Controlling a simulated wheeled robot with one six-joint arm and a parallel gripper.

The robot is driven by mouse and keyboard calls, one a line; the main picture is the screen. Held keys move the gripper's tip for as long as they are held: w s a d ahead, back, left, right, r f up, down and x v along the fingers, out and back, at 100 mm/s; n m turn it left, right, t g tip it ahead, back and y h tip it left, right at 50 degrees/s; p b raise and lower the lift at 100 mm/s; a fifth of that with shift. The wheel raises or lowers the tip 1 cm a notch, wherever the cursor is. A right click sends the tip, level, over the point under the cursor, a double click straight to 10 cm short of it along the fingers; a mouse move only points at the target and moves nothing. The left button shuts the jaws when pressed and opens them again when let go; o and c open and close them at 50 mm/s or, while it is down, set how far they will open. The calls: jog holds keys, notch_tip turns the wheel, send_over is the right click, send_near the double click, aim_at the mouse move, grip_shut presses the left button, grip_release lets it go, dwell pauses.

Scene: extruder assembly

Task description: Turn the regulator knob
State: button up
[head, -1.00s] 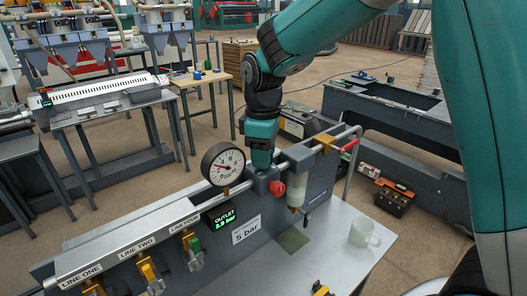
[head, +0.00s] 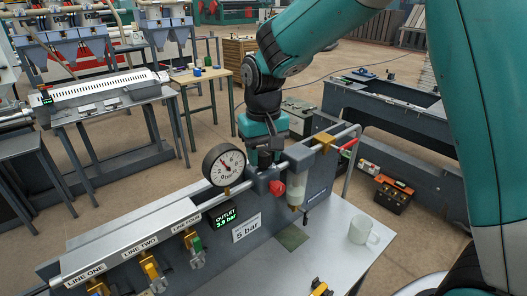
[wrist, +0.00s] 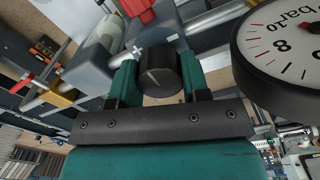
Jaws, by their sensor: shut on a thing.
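The regulator knob (wrist: 157,72) is black with a white index line, on top of the grey regulator body (head: 262,181). My gripper (head: 266,156) points down at it from above. In the wrist view the two teal fingers stand on either side of the knob and are shut on it. In the head view the gripper hides the knob. The round pressure gauge (head: 224,166) is just left of it, with its needle pointing up and left. The green outlet display (head: 226,219) seems to read 3.9 bar. A label below (head: 246,229) reads 5 bar.
A red knob (head: 277,188) sits on the regulator's front, close to my gripper. A clear filter bowl (head: 297,189) and a brass fitting (head: 323,140) are to the right.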

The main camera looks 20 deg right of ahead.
aim_at(263, 151)
jog(key=shift+m, duration=1.8)
jog(key=shift+r, duration=0.1)
jog(key=o, duration=0.9)
notch_tip(263, 151, up, 17)
jog(key=shift+r+b, duration=0.15)
jog(key=shift+b, duration=0.95)
